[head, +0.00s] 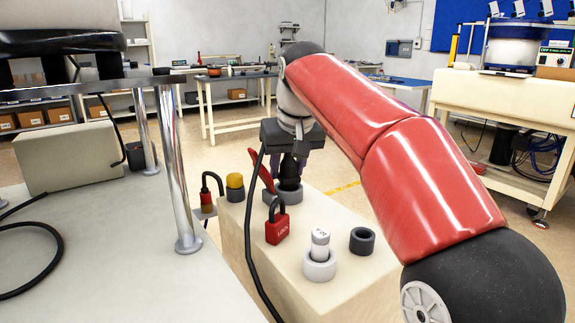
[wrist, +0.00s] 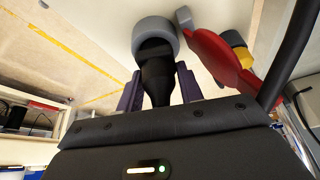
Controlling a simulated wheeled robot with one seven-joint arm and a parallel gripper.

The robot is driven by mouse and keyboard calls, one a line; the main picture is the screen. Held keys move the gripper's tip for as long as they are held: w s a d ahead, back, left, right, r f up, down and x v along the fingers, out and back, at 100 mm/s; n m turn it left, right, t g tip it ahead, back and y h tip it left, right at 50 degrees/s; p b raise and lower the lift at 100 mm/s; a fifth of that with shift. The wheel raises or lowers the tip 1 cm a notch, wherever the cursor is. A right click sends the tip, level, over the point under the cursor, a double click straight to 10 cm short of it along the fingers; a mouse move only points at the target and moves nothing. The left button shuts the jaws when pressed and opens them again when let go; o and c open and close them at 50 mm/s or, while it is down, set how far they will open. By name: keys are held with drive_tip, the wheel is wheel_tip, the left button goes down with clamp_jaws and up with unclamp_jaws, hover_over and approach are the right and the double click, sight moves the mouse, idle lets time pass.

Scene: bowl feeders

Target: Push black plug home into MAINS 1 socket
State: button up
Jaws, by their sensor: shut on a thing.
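My gripper (head: 289,172) points down over the cream box and is shut on the black plug (wrist: 157,78), with a purple finger on each side of it. In the wrist view the plug's end meets the grey socket collar (wrist: 156,30) and appears to sit in its mouth; how deep it is I cannot tell. In the head view the collar (head: 288,194) stands on top of the box, directly under the gripper, partly hidden by the plug and fingers. No MAINS 1 label is readable.
A red lever (head: 262,170) and red padlock (head: 278,229) stand close beside the socket. A white plug (head: 320,243) in a pale collar and an empty dark collar (head: 362,240) are nearer. A black cable (head: 250,235) hangs down the cream box (head: 240,240).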

drive_tip(key=shift+f+b, duration=0.3)
drive_tip(key=shift+f, duration=0.25)
drive_tip(key=o, duration=1.4)
drive_tip(key=shift+r, duration=0.1)
drive_tip(key=shift+a+p+v, duration=0.2)
drive_tip(key=shift+p+v, duration=1.3)
drive_tip(key=shift+v, duration=0.25)
drive_tip(key=shift+w+p+v, duration=0.2)
drive_tip(key=shift+p+v, duration=1.2)
drive_tip(key=shift+v, duration=0.35)
drive_tip(key=shift+d+r, duration=0.2)
drive_tip(key=shift+r+p, duration=0.4)
drive_tip(key=shift+r, duration=1.5)
